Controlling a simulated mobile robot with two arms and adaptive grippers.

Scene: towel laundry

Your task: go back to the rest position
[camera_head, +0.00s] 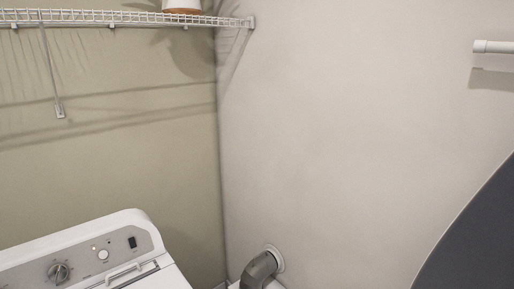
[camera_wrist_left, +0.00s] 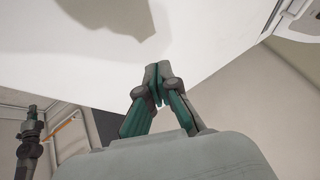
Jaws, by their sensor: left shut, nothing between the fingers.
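In the left wrist view my left gripper (camera_wrist_left: 157,84) is shut, its two fingertips together with nothing between them. A broad white surface lies beyond and above the fingertips, with a grey shadow on it. At the left edge of the same view a dark jointed part, which looks like my right gripper (camera_wrist_left: 32,112), points upward; its fingers are too small and dark to read. Neither gripper shows in the head view.
In the head view a white washer or dryer (camera_head: 120,235) with a control panel stands at lower left. A wire shelf (camera_head: 110,17) runs along the wall above it. A grey pipe elbow (camera_head: 259,268) sits at the bottom middle. A dark curved panel (camera_head: 480,240) fills the lower right.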

